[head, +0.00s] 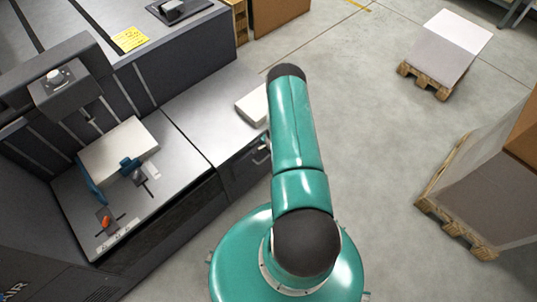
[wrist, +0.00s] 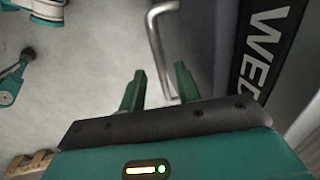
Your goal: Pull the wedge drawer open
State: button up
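The wedge drawer's front (head: 245,172) is in the low grey cabinet left of my arm in the head view; it looks closed. Its metal handle (head: 262,152) is partly hidden by my arm. In the wrist view the handle (wrist: 160,45) is a bent grey bar, and a dark label strip with white letters "WED" (wrist: 264,45) lies to its right. My gripper (wrist: 158,92) is open, its two green fingers apart. The handle's lower end shows between the fingertips, nearer the right finger. I cannot tell its depth or whether they touch. The head view does not show my gripper.
A white block (head: 252,105) lies on the cabinet top. The ink unit's tray with a pale box (head: 118,150) is further left. Pallets with boxes stand at right (head: 470,195) and back right (head: 440,55). The floor (head: 375,130) between is clear.

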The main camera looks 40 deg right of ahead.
jog(key=shift+w+f, duration=0.2)
jog(key=shift+f, duration=0.85)
grip_shut()
jog(key=shift+s, duration=0.1)
